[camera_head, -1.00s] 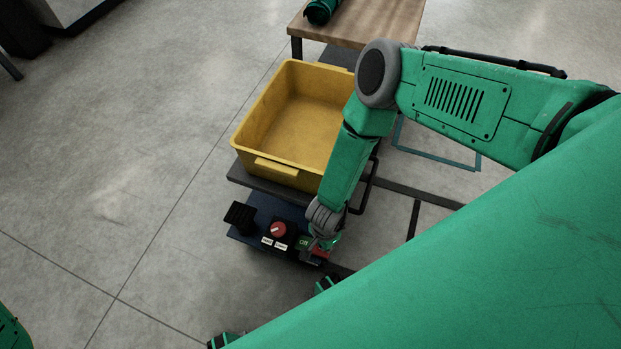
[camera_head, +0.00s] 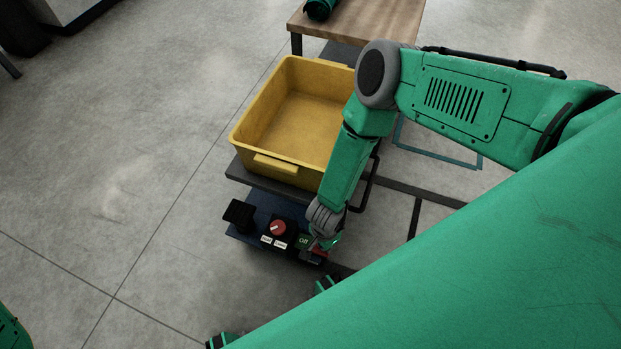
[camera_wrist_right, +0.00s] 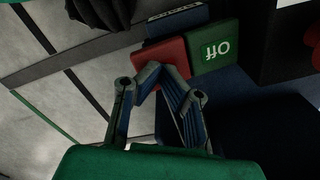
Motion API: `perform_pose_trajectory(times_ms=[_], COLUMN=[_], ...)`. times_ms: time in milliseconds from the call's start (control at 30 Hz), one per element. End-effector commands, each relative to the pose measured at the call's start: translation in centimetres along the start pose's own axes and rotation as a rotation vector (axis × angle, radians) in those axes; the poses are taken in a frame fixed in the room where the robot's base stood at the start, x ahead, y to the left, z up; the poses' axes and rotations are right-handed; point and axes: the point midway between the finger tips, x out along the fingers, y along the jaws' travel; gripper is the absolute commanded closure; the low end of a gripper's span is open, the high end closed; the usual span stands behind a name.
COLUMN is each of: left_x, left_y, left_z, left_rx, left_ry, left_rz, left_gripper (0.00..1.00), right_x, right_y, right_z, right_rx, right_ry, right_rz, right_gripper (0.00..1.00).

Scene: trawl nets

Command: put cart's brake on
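The cart holds a yellow bin (camera_head: 275,163) on its dark deck (camera_head: 238,172). At its near end is a low dark-blue panel (camera_head: 245,238) with a red round knob (camera_head: 278,227), small white labels, a green "Off" pad (camera_head: 303,241) and a red pad (camera_head: 319,252) beside it. The wrist view shows the green "Off" pad (camera_wrist_right: 213,48) and the red pad (camera_wrist_right: 172,56) close up. My right gripper (camera_wrist_right: 158,70) looks shut and empty, its fingertips over the red pad's near part. I cannot tell whether they touch it.
A wooden table (camera_head: 372,22) with a dark green roll (camera_head: 319,8) stands behind the cart. A black block (camera_head: 239,213) sits at the panel's left end. Open concrete floor lies left of the cart.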

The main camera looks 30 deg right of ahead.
Motion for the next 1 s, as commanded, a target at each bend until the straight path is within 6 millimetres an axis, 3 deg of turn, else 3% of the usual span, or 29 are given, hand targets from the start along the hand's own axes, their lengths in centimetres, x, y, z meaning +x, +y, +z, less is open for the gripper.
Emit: perform_pose_trajectory(times_ms=[567, 1000], left_x=[0.7, -1.7], left_y=[0.0, 0.0], left_z=[0.0, -0.1], left_rx=[0.0, 0.0], left_ry=[0.0, 0.0], left_rz=[0.0, 0.0], left_gripper=[1.0, 1.0], right_x=[0.8, -2.2], right_y=[0.0, 0.0], right_z=[0.0, 0.0], right_rx=[0.0, 0.0], right_ry=[-0.001, 0.0], right_rz=[0.0, 0.0], right_gripper=[1.0, 1.0])
